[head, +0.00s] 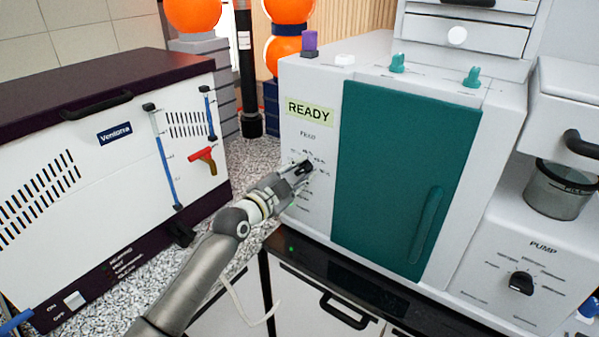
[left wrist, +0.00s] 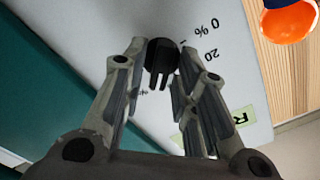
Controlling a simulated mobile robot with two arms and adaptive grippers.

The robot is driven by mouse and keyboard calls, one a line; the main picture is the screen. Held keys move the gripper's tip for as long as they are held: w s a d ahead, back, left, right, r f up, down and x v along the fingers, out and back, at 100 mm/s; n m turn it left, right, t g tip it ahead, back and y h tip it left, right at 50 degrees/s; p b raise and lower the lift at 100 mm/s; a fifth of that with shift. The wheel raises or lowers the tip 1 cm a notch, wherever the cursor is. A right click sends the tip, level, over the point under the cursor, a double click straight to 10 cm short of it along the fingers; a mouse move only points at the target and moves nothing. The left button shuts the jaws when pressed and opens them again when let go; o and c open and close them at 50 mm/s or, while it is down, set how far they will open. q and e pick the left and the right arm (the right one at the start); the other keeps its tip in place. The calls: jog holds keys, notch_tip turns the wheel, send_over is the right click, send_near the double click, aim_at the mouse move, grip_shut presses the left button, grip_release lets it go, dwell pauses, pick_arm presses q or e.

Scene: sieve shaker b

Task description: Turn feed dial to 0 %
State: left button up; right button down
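The feed dial (head: 305,167) is a small black knob on the light front panel, below the READY display and the word FEED. In the left wrist view the dial (left wrist: 161,56) stands between my two fingertips, which appear to touch its sides. The marks "0 %" and "20" show upside down beside it. The dial's exact pointer setting is hard to make out. My left gripper (head: 296,173) reaches the panel from the lower left, and its fingers also show in the left wrist view (left wrist: 162,62). My right gripper is out of view.
A teal door (head: 400,180) with a handle is right of the dial. A READY display (head: 310,108) is above it. A white oven-like unit (head: 80,190) stands at left. A pump dial (head: 521,283) is at lower right. Speckled counter (head: 245,165) lies between the machines.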

pick_arm(q)
jog(key=shift+r, duration=0.1)
grip_shut()
